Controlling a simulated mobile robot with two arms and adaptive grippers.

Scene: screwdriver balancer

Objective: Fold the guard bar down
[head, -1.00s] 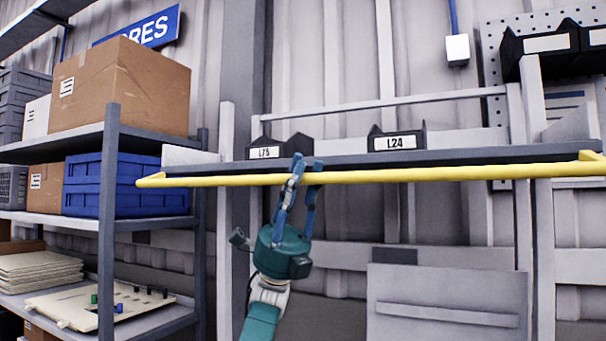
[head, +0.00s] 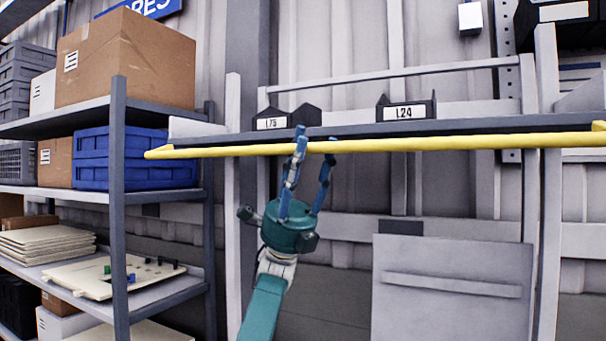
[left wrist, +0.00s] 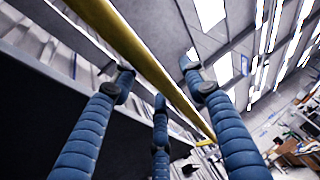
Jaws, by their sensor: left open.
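The yellow guard bar (head: 400,145) runs level across the front of a grey shelf in the head view, with a bent end at the left. My left gripper (head: 313,145) is teal with blue fingers and points up at the bar from below. Its fingers are open, with the fingertips at the bar's height. In the left wrist view, the bar (left wrist: 140,55) crosses diagonally between the spread fingers (left wrist: 158,85). I cannot tell whether any finger touches it. My right gripper is not in view.
The grey shelf (head: 360,130) behind the bar holds dark bins labelled L75 (head: 285,120) and L24 (head: 405,110). A rack at the left holds a cardboard box (head: 125,60) and blue crates (head: 135,160). A grey panel (head: 450,290) stands below right.

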